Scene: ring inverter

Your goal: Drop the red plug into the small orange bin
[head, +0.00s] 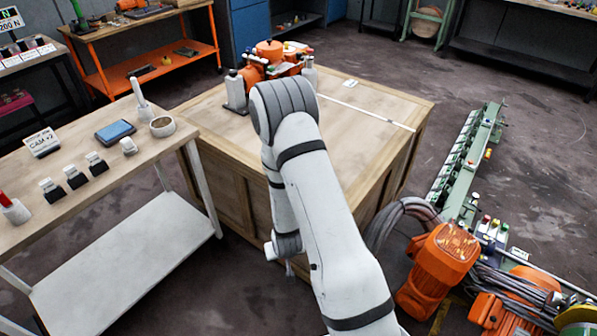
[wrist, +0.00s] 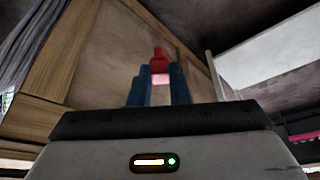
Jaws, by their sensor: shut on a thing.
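The red plug (wrist: 159,59) shows in the wrist view, between the two blue fingers of my gripper (wrist: 160,82). The gripper is shut on it, and the plug's red top sticks out past the fingertips. In the head view my arm hides the plug and nearly all of the gripper. The gripper hangs low beside the wooden crate (head: 228,188), whose panelled side fills the left of the wrist view. I cannot make out a small orange bin for certain in either view.
A wooden table (head: 75,172) with a white lower shelf (head: 125,258) stands left, holding several small items. An orange machine (head: 268,60) sits on the crate. Orange motors (head: 440,262), cables and a green rail (head: 468,150) lie right. Floor between table and crate is clear.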

